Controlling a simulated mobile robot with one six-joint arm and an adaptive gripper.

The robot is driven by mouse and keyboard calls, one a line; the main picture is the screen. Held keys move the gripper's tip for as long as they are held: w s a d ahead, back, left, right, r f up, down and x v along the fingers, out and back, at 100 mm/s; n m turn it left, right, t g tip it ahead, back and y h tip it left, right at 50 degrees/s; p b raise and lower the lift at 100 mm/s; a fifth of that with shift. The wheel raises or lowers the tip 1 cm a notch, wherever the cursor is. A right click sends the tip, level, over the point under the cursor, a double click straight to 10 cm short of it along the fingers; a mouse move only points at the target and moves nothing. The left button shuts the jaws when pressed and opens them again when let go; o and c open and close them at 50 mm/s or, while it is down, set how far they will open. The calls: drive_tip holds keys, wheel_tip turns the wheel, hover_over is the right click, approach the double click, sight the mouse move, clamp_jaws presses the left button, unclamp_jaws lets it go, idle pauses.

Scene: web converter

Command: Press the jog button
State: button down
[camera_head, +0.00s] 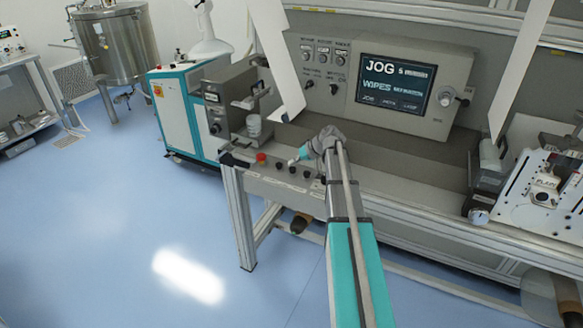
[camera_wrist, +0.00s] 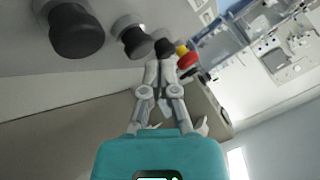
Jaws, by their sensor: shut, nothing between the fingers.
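A row of round black buttons runs along the front rail of the machine. In the head view one black button (camera_head: 306,172) sits to the right of my gripper tip. In the wrist view a large black button (camera_wrist: 75,30), a second black button (camera_wrist: 130,37) and a third black button (camera_wrist: 165,47) show. I cannot tell which one is the jog button, as the labels are unreadable. My gripper (camera_head: 291,162) is shut and empty above the row. In the wrist view my gripper (camera_wrist: 161,68) has its fingertips close to the third black button; contact is unclear.
A red button (camera_head: 261,157) with a yellow base sits left of the black ones. A screen (camera_head: 394,83) reading "JOG" stands on the control panel behind. Blue floor is clear at left.

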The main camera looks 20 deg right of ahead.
sight(293, 169)
drive_tip(key=shift+r, duration=0.2)
idle(0.3)
wheel_tip(293, 169, up, 5)
drive_tip(key=p, duration=0.5)
drive_tip(key=shift+f, duration=0.1)
idle(0.8)
drive_tip(key=shift+a, duration=0.2)
drive_tip(key=s+a+f+g+h, duration=0.2)
drive_tip(key=s+a+g+h, duration=0.1)
drive_tip(key=s+a, duration=0.8)
drive_tip(key=s+a+f+g+h, duration=0.3)
drive_tip(key=s+a, duration=0.9)
drive_tip(key=s, duration=0.2)
drive_tip(key=shift+s+f+g, duration=0.2)
drive_tip(key=shift+f+g, duration=0.1)
drive_tip(key=shift+a, duration=0.1)
